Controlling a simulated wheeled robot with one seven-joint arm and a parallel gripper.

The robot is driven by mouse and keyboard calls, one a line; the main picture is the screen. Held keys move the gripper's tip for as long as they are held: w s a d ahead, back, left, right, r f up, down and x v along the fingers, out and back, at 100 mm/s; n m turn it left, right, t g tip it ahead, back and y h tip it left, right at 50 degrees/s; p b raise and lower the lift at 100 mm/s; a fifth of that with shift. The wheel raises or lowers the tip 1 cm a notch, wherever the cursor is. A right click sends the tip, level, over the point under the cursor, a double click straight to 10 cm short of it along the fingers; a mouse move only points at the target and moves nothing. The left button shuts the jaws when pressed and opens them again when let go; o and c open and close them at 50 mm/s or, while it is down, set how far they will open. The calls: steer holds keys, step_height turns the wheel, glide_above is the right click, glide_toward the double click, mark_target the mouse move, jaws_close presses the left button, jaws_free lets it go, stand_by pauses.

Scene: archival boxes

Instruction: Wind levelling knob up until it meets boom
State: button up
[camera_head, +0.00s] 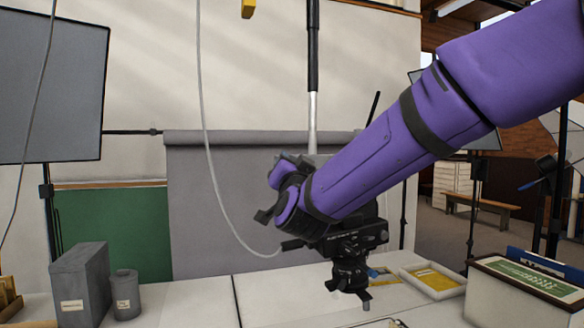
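A black mechanical head (352,243) with small white lettering stands at the middle of the white table, partly behind my purple arm. Below its body are a narrower black neck and short projecting parts (349,275); I cannot tell which is the levelling knob. A pole (313,65), black above and pale below, rises behind my arm; I cannot tell whether it is the boom. My gripper (276,208) is at the arm's end, left of the black head and seemingly near it. Its fingers are not clear, and any contact is hidden.
A pale cable (208,150) hangs down to a black plug left of the head. A grey box (80,285) and grey canister (125,294) stand at left. A tray (433,280) and a file box (525,292) are at right. The table's left-centre is clear.

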steer(key=shift+m, duration=0.3)
steer(key=o, duration=0.9)
steer(key=v, duration=1)
steer(key=shift+s, duration=0.45)
